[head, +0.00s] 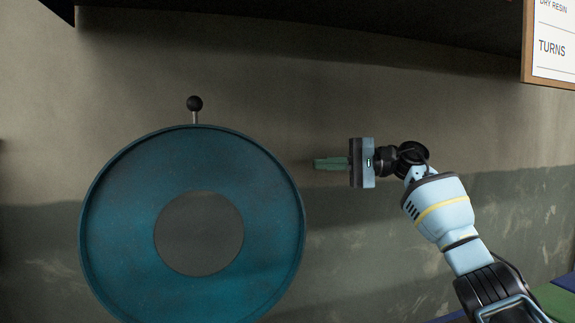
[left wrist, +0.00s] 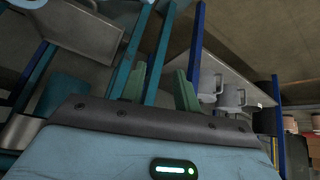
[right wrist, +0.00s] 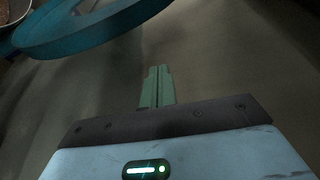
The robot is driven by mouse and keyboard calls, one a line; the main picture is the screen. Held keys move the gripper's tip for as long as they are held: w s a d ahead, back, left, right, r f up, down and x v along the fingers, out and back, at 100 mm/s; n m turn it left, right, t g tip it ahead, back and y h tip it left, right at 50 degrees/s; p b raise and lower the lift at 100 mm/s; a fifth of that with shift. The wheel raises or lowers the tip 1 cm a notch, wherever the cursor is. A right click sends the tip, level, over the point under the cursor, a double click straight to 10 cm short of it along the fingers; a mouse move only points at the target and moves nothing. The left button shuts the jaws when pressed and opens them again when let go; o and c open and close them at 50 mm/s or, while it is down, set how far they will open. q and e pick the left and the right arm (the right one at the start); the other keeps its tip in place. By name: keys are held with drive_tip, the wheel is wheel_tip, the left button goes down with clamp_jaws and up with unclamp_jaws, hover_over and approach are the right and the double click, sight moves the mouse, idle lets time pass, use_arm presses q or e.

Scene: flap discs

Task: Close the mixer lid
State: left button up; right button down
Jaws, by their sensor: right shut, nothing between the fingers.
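The mixer lid (head: 120,220) is a teal disc with a round hole in its middle. It stands upright, raised open, in the head view. A black ball knob (head: 195,104) on a short stem sticks up from its top edge. My right gripper (head: 316,164) is shut and empty, to the right of the lid's upper edge and apart from it in the picture. The lid's teal rim (right wrist: 95,33) also shows at upper left in the right wrist view. My left gripper (left wrist: 158,82) shows only in its own wrist view, with its fingers apart. The mixer's body is not clearly visible.
A plain two-tone wall (head: 380,235) lies behind the lid. A framed sign (head: 553,42) hangs at upper right, and a dark overhang (head: 300,30) runs along the top. The left wrist view shows blue rack posts and a shelf with grey mugs (left wrist: 231,97).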

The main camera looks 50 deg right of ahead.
drive_tip(key=w+a+p, duration=0.1)
drive_tip(key=w+a, duration=0.2)
drive_tip(key=a, duration=0.6)
drive_tip(key=shift+w+r+p, duration=0.15)
drive_tip(key=shift+w+p, duration=0.2)
drive_tip(key=shift+d, duration=0.1)
idle(0.3)
